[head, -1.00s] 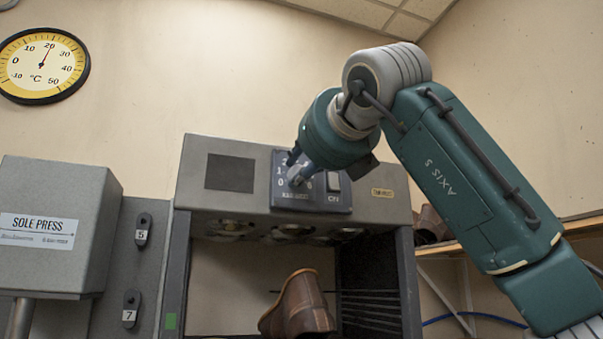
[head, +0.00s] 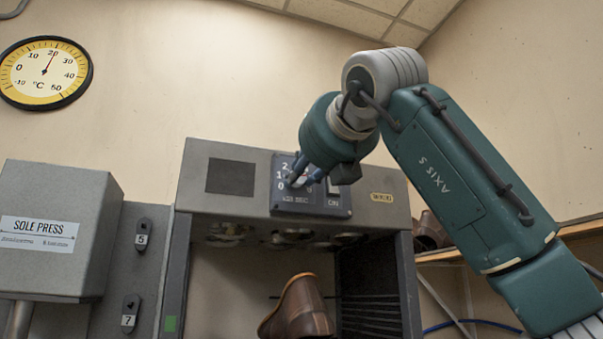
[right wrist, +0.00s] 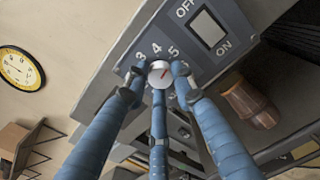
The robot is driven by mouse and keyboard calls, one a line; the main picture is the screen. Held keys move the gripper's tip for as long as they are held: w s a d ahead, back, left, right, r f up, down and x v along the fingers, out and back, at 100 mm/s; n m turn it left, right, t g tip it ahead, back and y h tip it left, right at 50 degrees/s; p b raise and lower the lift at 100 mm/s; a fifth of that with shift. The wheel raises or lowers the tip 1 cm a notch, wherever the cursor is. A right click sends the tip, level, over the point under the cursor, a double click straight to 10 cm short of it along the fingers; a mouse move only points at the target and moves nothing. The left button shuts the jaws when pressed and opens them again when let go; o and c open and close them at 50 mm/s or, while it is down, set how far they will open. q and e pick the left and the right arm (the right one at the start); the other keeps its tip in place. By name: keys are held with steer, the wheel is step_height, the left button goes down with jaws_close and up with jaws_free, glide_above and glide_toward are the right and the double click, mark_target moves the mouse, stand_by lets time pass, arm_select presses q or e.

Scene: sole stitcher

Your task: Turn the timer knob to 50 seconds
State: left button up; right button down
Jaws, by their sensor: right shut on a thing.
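The timer knob (right wrist: 160,74) is round and pale with a red mark. In the right wrist view the mark points up and right, roughly toward the 5; its exact setting is hard to read. The numbers 3, 4 and 5 show around it on the blue-grey timer panel (right wrist: 215,62). In the head view this panel (head: 312,208) is on the front of the grey machine, marked x10 sec. My right gripper (head: 306,182) is shut on the knob, with its blue fingers around the rim; it also shows in the right wrist view (right wrist: 160,82). My left gripper is out of view.
An OFF/ON rocker switch (right wrist: 208,29) is beside the knob on the same panel. A brown boot (head: 298,308) is inside the grey machine (head: 232,208) below. The sole press (head: 55,230) is at the left. A round thermometer (head: 45,73) hangs on the wall.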

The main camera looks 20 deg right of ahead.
steer(key=shift+r, duration=0.2)
steer(key=c, duration=1.4)
jaws_free()
steer(key=shift+c, duration=0.2)
steer(key=s, duration=1.2)
steer(key=shift+d+f, duration=0.15)
steer(key=shift+d, duration=0.15)
